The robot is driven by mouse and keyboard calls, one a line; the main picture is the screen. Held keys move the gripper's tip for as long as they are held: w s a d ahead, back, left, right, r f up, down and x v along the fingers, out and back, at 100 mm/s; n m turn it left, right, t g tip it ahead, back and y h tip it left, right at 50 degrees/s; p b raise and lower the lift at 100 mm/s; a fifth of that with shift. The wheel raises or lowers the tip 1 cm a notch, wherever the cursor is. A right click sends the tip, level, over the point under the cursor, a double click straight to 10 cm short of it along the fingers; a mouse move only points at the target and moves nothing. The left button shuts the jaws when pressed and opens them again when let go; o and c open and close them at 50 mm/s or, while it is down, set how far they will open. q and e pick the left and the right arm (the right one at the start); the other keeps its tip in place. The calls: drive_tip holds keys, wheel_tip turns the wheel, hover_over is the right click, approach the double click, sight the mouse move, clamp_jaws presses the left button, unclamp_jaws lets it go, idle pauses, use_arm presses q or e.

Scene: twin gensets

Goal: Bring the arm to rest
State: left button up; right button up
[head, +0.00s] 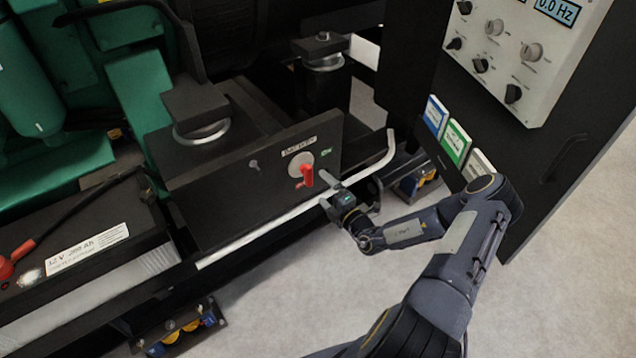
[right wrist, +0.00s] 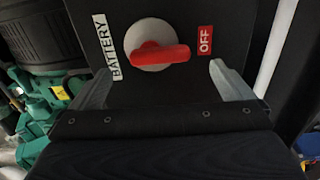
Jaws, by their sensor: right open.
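My right gripper (head: 328,188) is in front of the black battery switch box, close to its red rotary handle (head: 306,176). In the right wrist view my right gripper (right wrist: 163,85) is open, with its two grey fingers spread apart and nothing between them. The red handle (right wrist: 160,56) sits on a round light disc just beyond the fingertips, between a BATTERY label and a red OFF label (right wrist: 205,40). The handle lies nearly level in that view, its right end towards the OFF label. I see no contact with it. My left gripper is not in view.
A white rail (head: 290,218) runs below the switch box, close to my right gripper. A black battery (head: 85,255) stands at the left. A control panel (head: 520,60) with knobs and a rack of booklets (head: 455,140) stand at the right. The floor (head: 300,310) in front is clear.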

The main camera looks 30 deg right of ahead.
drive_tip(key=shift+s, duration=0.75)
drive_tip(key=s+a+r+n+g+y+p, duration=0.1)
drive_tip(key=s+a+r+n+g+y, duration=0.2)
drive_tip(key=a+r+n, duration=0.45)
drive_tip(key=s+a+r+n+g+y+p, duration=0.2)
drive_tip(key=a+r+n+g+y, duration=0.25)
drive_tip(key=r+n, duration=0.5)
drive_tip(key=s+a+r+n+g+y+p, duration=0.1)
drive_tip(key=s+a+r+n+g+y, duration=0.1)
drive_tip(key=a+r+n+y, duration=0.6)
drive_tip(key=s+a+r+n+g+h+p, duration=0.1)
drive_tip(key=s+r+n+g+h, duration=0.15)
drive_tip(key=s+n, duration=0.35)
drive_tip(key=s+a+r+n+g+h+p, duration=0.1)
drive_tip(key=s+n+g+h, duration=0.3)
drive_tip(key=n, duration=0.4)
drive_tip(key=s+d+r+n+t+h+p, duration=0.1)
drive_tip(key=s+d+r+n+h, duration=0.1)
drive_tip(key=s+n, duration=0.4)
drive_tip(key=s+d+r+n+t+h+p, duration=0.1)
drive_tip(key=s+d+r+n+t+h, duration=0.1)
drive_tip(key=s+d+n+h, duration=0.1)
drive_tip(key=s+n+h, duration=0.1)
drive_tip(key=s+n, duration=0.1)
drive_tip(key=n, duration=0.1)
drive_tip(key=shift+s+d+r+n+t+p, duration=0.2)
drive_tip(key=shift+s+r+n+t+p, duration=0.1)
drive_tip(key=shift+s+n+p, duration=0.1)
